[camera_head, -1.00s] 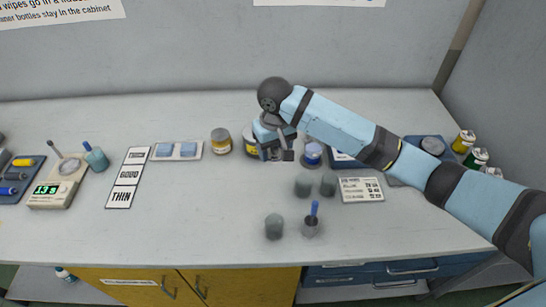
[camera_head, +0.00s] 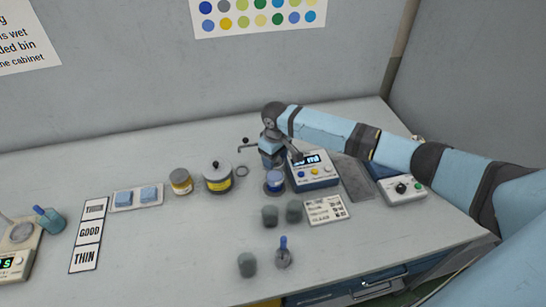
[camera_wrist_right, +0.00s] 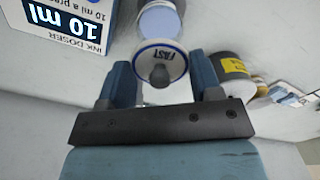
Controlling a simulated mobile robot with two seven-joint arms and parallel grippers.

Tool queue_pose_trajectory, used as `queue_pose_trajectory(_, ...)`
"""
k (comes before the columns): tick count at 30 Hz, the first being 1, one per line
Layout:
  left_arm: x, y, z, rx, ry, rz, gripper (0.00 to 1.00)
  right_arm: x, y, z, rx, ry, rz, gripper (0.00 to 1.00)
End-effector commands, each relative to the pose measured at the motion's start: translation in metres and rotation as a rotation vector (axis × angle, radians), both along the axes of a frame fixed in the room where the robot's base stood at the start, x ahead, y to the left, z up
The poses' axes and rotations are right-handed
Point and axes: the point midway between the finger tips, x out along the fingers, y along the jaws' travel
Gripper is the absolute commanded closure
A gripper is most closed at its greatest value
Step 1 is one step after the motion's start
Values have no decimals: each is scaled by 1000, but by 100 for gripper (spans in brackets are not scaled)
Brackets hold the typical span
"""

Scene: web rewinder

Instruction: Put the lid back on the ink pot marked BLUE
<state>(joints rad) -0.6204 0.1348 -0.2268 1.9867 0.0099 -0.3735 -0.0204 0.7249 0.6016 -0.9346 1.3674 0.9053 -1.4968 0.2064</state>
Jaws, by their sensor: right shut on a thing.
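A small pot with a blue band (camera_head: 274,183) stands left of the ink doser; its marking is not readable in the head view. My right gripper (camera_head: 271,160) hangs just behind and above it, partly hiding it. In the right wrist view, a round white lid with a blue rim and the word FAST (camera_wrist_right: 158,55) sits between the fingers of my right gripper (camera_wrist_right: 162,82), its dark knob toward the camera. The gripper is shut on this lid. Beyond it a round pale-blue top (camera_wrist_right: 158,22) shows. I cannot tell whether lid and pot touch. My left gripper is out of view.
A yellow-labelled pot with a black-knobbed lid (camera_head: 217,178) and an amber jar (camera_head: 181,182) stand left. The ink doser (camera_head: 312,170) is close on the right. Grey cups (camera_head: 270,215) and a printed card (camera_head: 328,210) lie in front.

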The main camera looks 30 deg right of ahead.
Motion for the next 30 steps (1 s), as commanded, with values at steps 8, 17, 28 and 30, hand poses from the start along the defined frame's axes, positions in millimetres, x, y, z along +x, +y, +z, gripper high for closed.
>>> queue_pose_trajectory(8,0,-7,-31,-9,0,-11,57,0,0,-28,0,0,-1,63)
queue_pose_trajectory(17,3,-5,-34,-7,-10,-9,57,0,0,-48,-1,2,-2,63)
queue_pose_trajectory(28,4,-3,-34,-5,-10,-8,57,0,0,-52,1,0,-2,63)
queue_pose_trajectory(30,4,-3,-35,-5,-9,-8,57,0,0,-52,1,1,-1,63)
